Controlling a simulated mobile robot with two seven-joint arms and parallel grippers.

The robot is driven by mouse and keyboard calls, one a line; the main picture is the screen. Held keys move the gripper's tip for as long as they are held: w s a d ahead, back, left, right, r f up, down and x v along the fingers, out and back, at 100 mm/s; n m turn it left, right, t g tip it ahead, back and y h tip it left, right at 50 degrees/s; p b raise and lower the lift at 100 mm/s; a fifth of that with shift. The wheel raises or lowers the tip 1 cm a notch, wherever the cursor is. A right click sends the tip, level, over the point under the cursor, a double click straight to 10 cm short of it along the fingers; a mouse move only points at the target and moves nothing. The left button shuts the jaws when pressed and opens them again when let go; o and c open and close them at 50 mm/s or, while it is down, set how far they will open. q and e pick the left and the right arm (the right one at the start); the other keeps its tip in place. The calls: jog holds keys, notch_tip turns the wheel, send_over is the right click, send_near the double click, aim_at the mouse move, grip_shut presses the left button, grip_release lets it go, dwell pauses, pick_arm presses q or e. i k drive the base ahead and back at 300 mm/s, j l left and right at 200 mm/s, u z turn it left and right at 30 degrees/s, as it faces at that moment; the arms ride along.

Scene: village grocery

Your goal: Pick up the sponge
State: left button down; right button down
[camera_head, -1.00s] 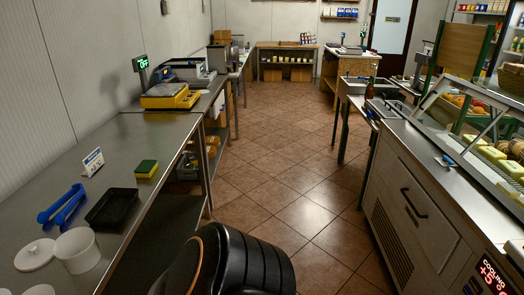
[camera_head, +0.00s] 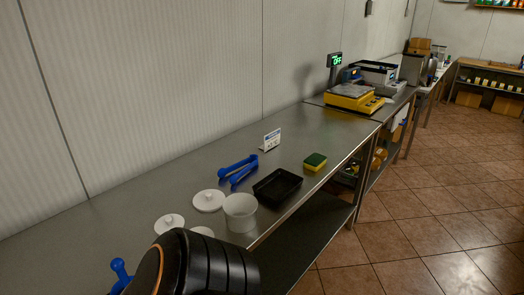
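The sponge (camera_head: 315,162), yellow with a dark green top, lies flat on the steel table (camera_head: 330,130) near its front edge. It is to the right of a black tray (camera_head: 277,185) and apart from it. Neither of my grippers is in view, so I cannot see whether they are open or shut.
A small white sign (camera_head: 271,140), blue tongs (camera_head: 238,169), a white tub (camera_head: 240,212) and round white lids (camera_head: 208,201) share the table. A yellow scale (camera_head: 354,97) stands beyond the sponge. A black rounded shape at the bottom hides the near table. Tiled floor (camera_head: 440,215) is clear at right.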

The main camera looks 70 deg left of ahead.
aim_at(314, 162)
jog(key=u, duration=1.95)
jog(key=z, duration=3.35)
jog(key=u, duration=2.85)
